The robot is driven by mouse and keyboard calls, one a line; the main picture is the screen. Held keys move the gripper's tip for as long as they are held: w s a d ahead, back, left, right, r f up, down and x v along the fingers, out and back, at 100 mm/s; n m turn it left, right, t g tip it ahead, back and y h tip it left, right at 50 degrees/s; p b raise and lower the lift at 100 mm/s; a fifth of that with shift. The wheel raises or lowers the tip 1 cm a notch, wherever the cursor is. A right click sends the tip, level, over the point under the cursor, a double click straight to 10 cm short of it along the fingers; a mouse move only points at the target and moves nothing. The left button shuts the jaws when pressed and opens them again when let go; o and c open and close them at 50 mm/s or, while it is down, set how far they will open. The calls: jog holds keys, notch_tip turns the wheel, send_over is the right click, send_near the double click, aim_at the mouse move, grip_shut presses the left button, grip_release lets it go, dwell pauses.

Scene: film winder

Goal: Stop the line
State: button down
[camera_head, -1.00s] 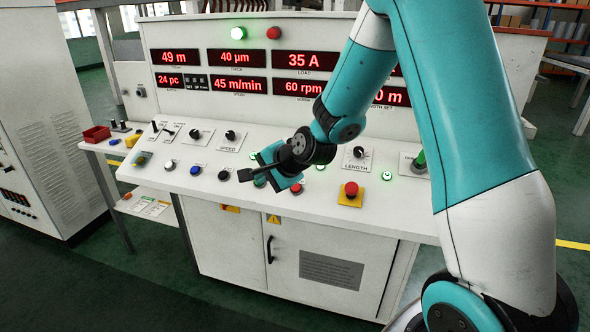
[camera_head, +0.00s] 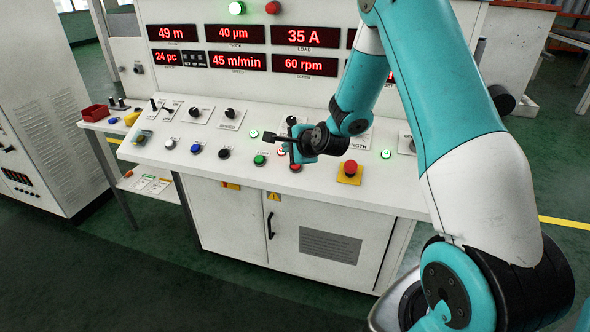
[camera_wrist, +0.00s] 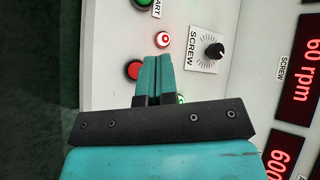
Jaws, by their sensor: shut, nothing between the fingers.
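A red push button (camera_head: 296,168) sits on the sloped white console, to the right of a green push button (camera_head: 260,159). In the wrist view the red button (camera_wrist: 132,70) is just left of my gripper (camera_wrist: 157,60), whose teal fingers are closed together and empty. A small lit red lamp (camera_wrist: 162,39) shows just beyond the fingertips. In the head view my gripper (camera_head: 297,155) is over the console just behind the red button; I cannot tell whether it touches the panel. A red mushroom button on a yellow plate (camera_head: 350,168) stands farther right.
Black, blue and white buttons (camera_head: 196,148) run left along the console's front. Knobs and small levers (camera_head: 158,105) stand behind them. In the wrist view the SCREW knob (camera_wrist: 214,50) is right of the fingers. Red displays (camera_head: 298,65) fill the back panel, reading 45 m/min and 60 rpm.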

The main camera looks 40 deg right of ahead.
jog(key=shift+w+d+f+b, duration=0.35)
jog(key=shift+f+b, duration=0.25)
jog(key=shift+f, duration=0.35)
jog(key=shift+w+d+f+b, duration=0.2)
jog(key=shift+d+f+b, duration=0.2)
jog(key=shift+f+b, duration=0.4)
jog(key=shift+w+d+f+b, duration=0.3)
jog(key=shift+d+f+b, duration=0.15)
jog(key=shift+f, duration=0.65)
jog(key=shift+f, duration=0.1)
jog(key=shift+w+d+f+b, duration=0.1)
jog(key=shift+w+f+b, duration=0.05)
jog(key=shift+f+b, duration=0.15)
jog(key=shift+w+d+f+b, duration=0.15)
jog(key=shift+f+b, duration=0.25)
dwell(0.4)
jog(key=shift+r, duration=0.1)
jog(key=shift+s+a+r+p, duration=0.25)
jog(key=shift+a+r+p, duration=0.1)
jog(key=shift+r+p, duration=0.35)
jog(key=r+p, duration=0.1)
jog(key=s+a+r+p, duration=0.1)
jog(key=r, duration=0.1)
jog(key=r+p, duration=0.1)
jog(key=shift+s+a+r, duration=0.2)
jog(key=shift+a+r, duration=0.1)
jog(key=shift+a, duration=0.05)
